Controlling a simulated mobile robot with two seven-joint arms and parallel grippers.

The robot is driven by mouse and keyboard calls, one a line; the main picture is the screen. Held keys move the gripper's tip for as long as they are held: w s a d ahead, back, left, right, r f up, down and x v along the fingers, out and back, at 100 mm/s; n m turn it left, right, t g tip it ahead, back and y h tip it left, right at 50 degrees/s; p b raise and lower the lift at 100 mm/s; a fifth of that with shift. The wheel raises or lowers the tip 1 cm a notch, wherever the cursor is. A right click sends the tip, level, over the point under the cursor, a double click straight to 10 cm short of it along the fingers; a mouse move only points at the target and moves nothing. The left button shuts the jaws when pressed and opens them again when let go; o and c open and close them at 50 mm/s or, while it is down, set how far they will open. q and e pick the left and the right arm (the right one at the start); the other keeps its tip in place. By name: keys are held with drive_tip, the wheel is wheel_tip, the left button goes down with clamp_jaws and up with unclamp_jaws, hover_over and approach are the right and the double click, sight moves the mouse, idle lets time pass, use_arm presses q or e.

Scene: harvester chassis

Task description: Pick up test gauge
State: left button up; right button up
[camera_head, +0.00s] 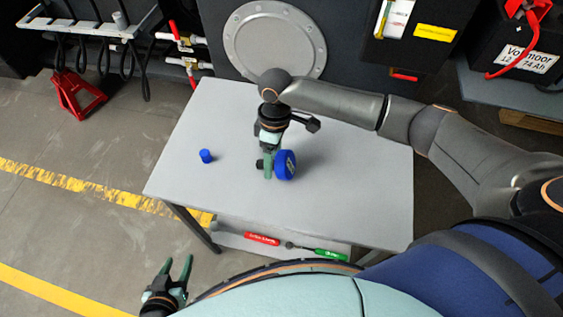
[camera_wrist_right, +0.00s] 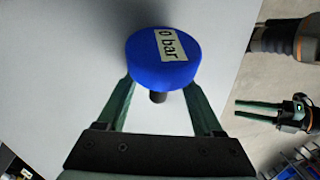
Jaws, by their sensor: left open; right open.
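The test gauge (camera_head: 285,165) is a blue disc with a short dark stem, on or just above the grey table. In the right wrist view the gauge (camera_wrist_right: 160,58) shows a label reading "0 bar". My right gripper (camera_head: 267,172) points down at the gauge. In the right wrist view its open green fingers (camera_wrist_right: 158,92) lie on either side of the dark stem, with a gap to it. The fingertips reach the blue disc's lower edge; I cannot tell whether they touch it. My left gripper (camera_head: 180,268) is open and empty, low beside the table's front left.
A small blue cap (camera_head: 205,156) stands on the left of the table (camera_head: 240,205). A red and a green screwdriver (camera_head: 320,252) lie on the shelf below. Machine panels stand behind the table. A red jack stand (camera_head: 78,95) is on the floor at left.

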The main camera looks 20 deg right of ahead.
clamp_jaws()
idle(0.5)
drive_tip(key=shift+r, duration=0.1)
idle(0.8)
